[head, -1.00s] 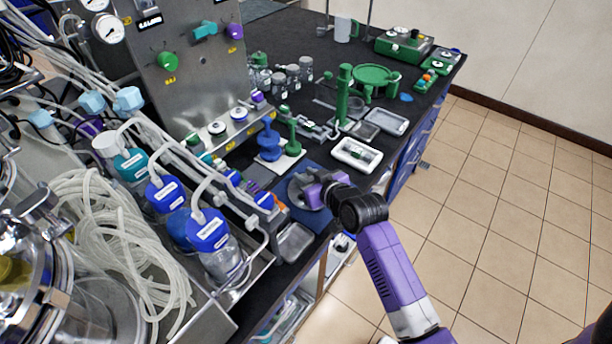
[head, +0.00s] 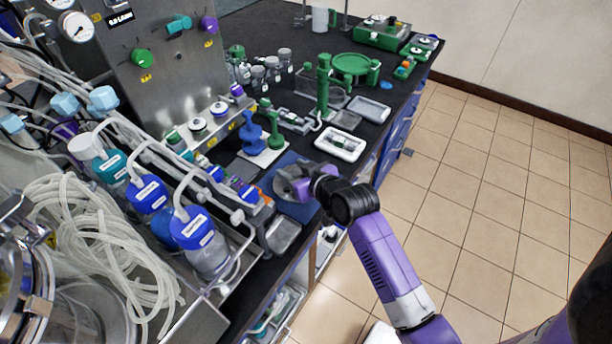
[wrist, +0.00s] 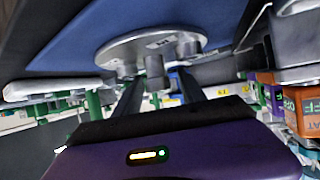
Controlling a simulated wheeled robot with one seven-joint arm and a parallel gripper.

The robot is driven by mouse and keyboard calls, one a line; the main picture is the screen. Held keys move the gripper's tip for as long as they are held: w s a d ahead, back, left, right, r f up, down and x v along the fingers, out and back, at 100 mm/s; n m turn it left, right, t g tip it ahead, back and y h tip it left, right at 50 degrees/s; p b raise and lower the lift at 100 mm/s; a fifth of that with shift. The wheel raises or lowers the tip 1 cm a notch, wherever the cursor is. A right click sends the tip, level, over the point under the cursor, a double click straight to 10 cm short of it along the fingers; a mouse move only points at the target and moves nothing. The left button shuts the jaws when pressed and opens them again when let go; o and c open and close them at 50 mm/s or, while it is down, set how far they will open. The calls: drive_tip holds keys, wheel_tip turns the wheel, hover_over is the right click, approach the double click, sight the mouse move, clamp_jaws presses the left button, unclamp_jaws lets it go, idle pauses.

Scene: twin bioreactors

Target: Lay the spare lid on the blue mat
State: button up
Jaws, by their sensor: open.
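My gripper (head: 306,184) is at the lid from the right side. In the wrist view my gripper (wrist: 157,80) is open, its two dark fingers on either side of the lid's knob. My gripper hides part of the lid in the head view.
A grey tray (head: 283,235) sits just in front of the mat. A white tray (head: 340,144) lies behind it to the right. Blue and green stands (head: 252,135) are behind the mat. Blue-capped bottles (head: 191,230) and tubing are at left. Open floor (head: 480,200) is at right.

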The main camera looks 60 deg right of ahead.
drive_tip(key=v, duration=1)
drive_tip(key=shift+s+r+b, duration=0.1)
drive_tip(key=shift+s+b, duration=0.1)
drive_tip(key=shift+b, duration=0.1)
drive_tip(key=s+a+f+n+t+y, duration=0.1)
drive_tip(key=s+a+f+n, duration=0.1)
drive_tip(key=s+a, duration=0.9)
drive_tip(key=s+a+r+n+t+y, duration=0.1)
drive_tip(key=s+a+r+n+y, duration=0.1)
drive_tip(key=s+a+r, duration=0.4)
drive_tip(key=s+a+y, duration=0.1)
drive_tip(key=s+a, duration=0.2)
drive_tip(key=s, duration=0.1)
drive_tip(key=shift+s+a+r+t, duration=0.2)
drive_tip(key=shift+s+r+t, duration=0.2)
